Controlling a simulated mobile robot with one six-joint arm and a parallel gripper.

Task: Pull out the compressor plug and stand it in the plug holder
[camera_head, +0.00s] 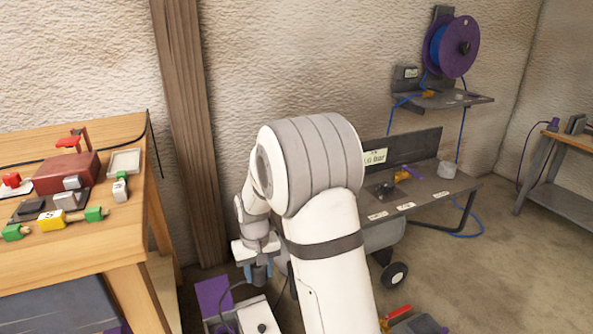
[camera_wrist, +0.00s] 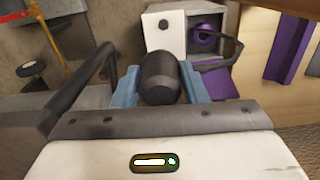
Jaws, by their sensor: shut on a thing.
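In the wrist view, my gripper (camera_wrist: 160,88) has its blue fingers shut on a dark rounded plug (camera_wrist: 159,70), held between them. The plug is above the floor area and apart from the box beyond it, as far as I can tell. A purple ring (camera_wrist: 203,36) with a dark centre sits in a grey open box beyond the fingers; it may be the plug holder. Beside it is a white panel (camera_wrist: 165,32) with a small black spot, possibly a socket. In the head view my gripper (camera_head: 259,271) is low, partly hidden by my arm, and the plug cannot be made out.
A black cable (camera_wrist: 218,64) loops beside the right finger. A purple panel (camera_head: 212,292) lies near the white box (camera_head: 257,316). A wooden table (camera_head: 90,240) stands left, a grey bench (camera_head: 440,190) right. Red-handled gear (camera_head: 396,318) lies on the floor.

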